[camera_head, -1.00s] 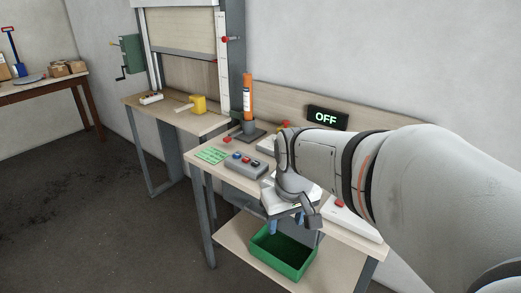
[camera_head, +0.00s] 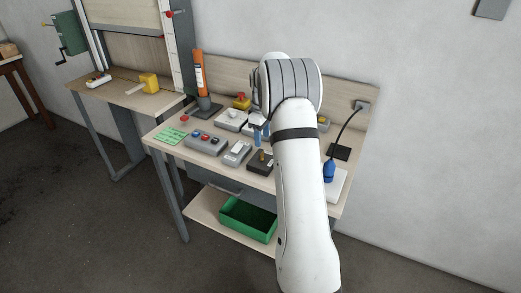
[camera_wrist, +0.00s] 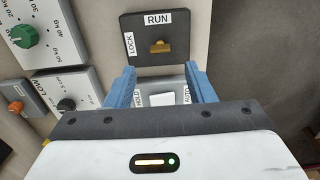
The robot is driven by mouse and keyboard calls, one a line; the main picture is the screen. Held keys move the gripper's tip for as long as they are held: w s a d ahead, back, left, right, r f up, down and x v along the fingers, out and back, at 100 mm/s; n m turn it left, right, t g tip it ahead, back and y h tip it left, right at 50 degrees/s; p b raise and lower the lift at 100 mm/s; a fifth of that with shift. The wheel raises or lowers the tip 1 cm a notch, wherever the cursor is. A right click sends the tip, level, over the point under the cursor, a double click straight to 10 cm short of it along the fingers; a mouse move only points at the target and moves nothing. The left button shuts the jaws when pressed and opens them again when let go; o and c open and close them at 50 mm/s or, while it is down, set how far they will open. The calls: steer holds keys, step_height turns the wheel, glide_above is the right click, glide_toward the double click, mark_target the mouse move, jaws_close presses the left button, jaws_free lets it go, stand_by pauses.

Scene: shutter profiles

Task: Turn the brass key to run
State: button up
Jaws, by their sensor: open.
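In the wrist view, the brass key (camera_wrist: 160,47) sits in a black plate (camera_wrist: 177,22) marked RUN at the top and LOCK at the left. Its bar lies roughly left to right in the picture. My gripper (camera_wrist: 160,72) is open and empty, its blue fingers apart just below the plate in that view. A white rocker switch (camera_wrist: 161,99) marked HOLD and AUTO shows between the fingers. In the head view my gripper (camera_head: 259,134) is over the workbench, partly hidden by my arm.
Beside the plate in the wrist view are a green knob (camera_wrist: 25,35) and a black knob (camera_wrist: 67,104). A green bin (camera_head: 247,219) stands below.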

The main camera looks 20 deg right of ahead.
mark_target(262, 156)
step_height(262, 156, down, 8)
steer(key=shift+r+p, duration=0.25)
steer(key=shift+p, duration=0.4)
steer(key=shift+c, duration=0.6)
